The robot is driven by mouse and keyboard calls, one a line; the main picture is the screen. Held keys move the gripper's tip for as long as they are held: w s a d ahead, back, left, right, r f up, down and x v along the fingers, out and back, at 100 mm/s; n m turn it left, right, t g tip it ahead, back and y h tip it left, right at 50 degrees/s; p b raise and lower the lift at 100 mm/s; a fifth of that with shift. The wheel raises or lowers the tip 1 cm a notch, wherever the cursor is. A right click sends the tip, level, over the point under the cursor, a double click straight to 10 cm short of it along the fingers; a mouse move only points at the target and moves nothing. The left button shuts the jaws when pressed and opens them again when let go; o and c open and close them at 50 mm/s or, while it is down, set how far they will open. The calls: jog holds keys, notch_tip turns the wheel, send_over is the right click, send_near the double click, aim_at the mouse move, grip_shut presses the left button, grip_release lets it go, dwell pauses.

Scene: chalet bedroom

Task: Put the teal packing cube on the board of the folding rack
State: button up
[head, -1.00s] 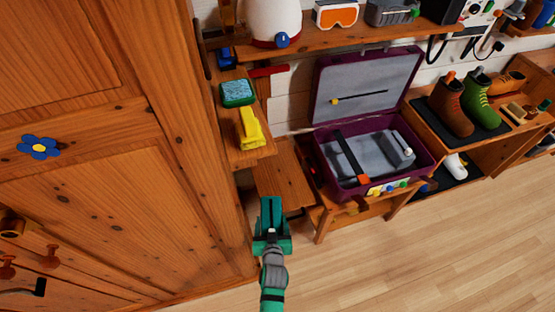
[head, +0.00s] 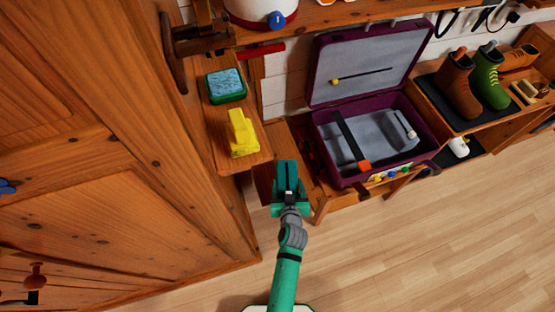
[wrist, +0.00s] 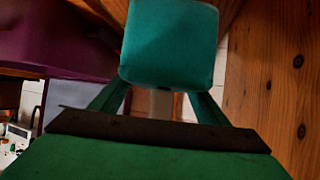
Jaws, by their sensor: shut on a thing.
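The teal packing cube (wrist: 168,45) fills the upper middle of the wrist view, between the two fingers of my gripper (wrist: 160,100). My gripper is shut on it. In the head view my gripper (head: 287,174) is over the gap between the wardrobe side and the open suitcase; there the cube is hard to tell from the teal gripper. A wooden board (head: 280,145), which looks like the folding rack's board, lies beyond and below my gripper, left of the suitcase. My gripper hides part of it. I cannot tell any contact between cube and board.
An open purple suitcase (head: 435,150) stands just right of my gripper. A narrow wooden shelf (head: 225,160) at left holds a green box (head: 226,86) and a yellow object (head: 241,136). The wardrobe (head: 130,140) fills the left. Free floor (head: 430,240) lies at front right.

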aim_at(282, 162)
jog(key=d+r+n+y, duration=0.1)
jog(key=r, duration=0.1)
jog(key=d+r+n+y, duration=0.1)
jog(key=r, duration=0.1)
jog(key=d+r+n+y, duration=0.1)
jog(key=d+r, duration=0.1)
jog(key=shift+s+r, duration=0.2)
jog(key=shift+r, duration=0.25)
jog(key=shift+g+y, duration=0.3)
jog(key=x, duration=0.3)
jog(key=a+x, duration=0.1)
jog(key=x, duration=0.2)
jog(key=r+x, duration=0.1)
jog(key=x, duration=0.2)
jog(key=shift+w+a+f, duration=0.25)
jog(key=shift+w+a, duration=0.05)
jog(key=shift+a, duration=0.05)
jog(key=w+f, duration=0.1)
jog(key=w+a+f, duration=0.1)
jog(key=f, duration=0.1)
jog(key=w+f, duration=0.1)
jog(key=shift+w+a+f, duration=0.2)
jog(key=shift+a+f, duration=0.15)
jog(key=shift+f, duration=0.05)
jog(key=shift+w+a+f, duration=0.15)
jog(key=shift+w+f, duration=0.15)
jog(key=shift+f, duration=0.15)
jog(key=shift+w+a+f, duration=0.1)
jog(key=shift+f, duration=1.55)
